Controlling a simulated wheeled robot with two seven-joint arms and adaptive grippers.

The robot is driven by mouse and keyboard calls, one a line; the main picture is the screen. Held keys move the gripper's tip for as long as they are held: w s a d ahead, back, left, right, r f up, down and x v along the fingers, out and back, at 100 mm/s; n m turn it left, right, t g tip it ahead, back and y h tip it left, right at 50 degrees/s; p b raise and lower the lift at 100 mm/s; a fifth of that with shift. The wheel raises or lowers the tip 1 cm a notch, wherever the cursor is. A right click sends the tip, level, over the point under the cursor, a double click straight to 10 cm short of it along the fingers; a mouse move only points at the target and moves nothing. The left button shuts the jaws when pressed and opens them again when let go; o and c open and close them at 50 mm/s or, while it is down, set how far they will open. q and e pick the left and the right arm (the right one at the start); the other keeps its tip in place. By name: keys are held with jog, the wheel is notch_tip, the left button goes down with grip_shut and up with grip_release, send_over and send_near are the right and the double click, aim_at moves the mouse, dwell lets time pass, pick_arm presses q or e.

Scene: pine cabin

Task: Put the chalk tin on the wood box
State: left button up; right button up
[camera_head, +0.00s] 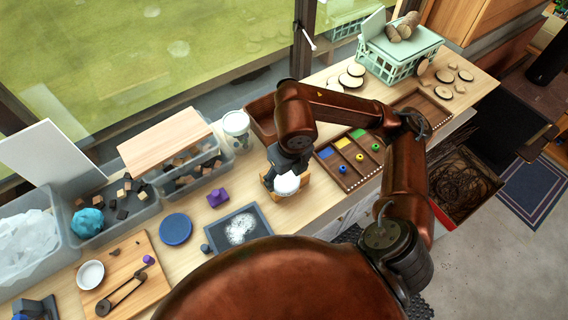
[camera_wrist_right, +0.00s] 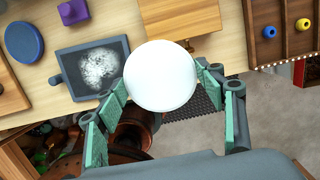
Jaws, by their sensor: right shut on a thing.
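The chalk tin, a white round thing, shows in my right gripper (camera_head: 284,176) in the head view (camera_head: 286,185). In the right wrist view its pale round top (camera_wrist_right: 160,76) sits between the fingers of my right gripper (camera_wrist_right: 162,88), which is shut on it. The wood box (camera_head: 301,188) is a small light-brown box on the bench, partly hidden by the gripper and tin. In the right wrist view the box (camera_wrist_right: 182,18) lies just beyond the tin, with a small knob on its front. I cannot tell whether tin and box touch. My left gripper is not in view.
A dark tray with white powder (camera_head: 238,229) and a blue disc (camera_head: 176,229) lie left of the box. A compartment tray with coloured pieces (camera_head: 347,172) is to the right. A white tub (camera_head: 237,125) and a brown bin (camera_head: 261,118) stand behind.

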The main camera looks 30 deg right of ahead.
jog(key=w, duration=0.1)
jog(key=w+d+f, duration=0.1)
jog(key=w+d+p, duration=0.1)
jog(key=shift+w+d+f, duration=0.25)
jog(key=shift+w+f, duration=0.05)
jog(key=shift+w, duration=0.05)
jog(key=w+f, duration=0.1)
jog(key=w+d+f+p, duration=0.1)
jog(key=f, duration=0.1)
jog(key=w+d+f, duration=0.1)
jog(key=w+f, duration=0.1)
jog(key=shift+w+d+f+p, duration=0.25)
jog(key=shift+f+p, duration=0.1)
jog(key=shift+f, duration=0.1)
jog(key=f+p, duration=0.2)
jog(key=f, duration=0.1)
jog(key=shift+w, duration=0.2)
jog(key=shift+d+f, duration=0.1)
jog(key=shift+f, duration=0.15)
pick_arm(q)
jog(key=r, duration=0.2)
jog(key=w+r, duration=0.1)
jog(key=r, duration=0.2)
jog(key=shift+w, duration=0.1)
pick_arm(e)
jog(key=shift+f, duration=0.1)
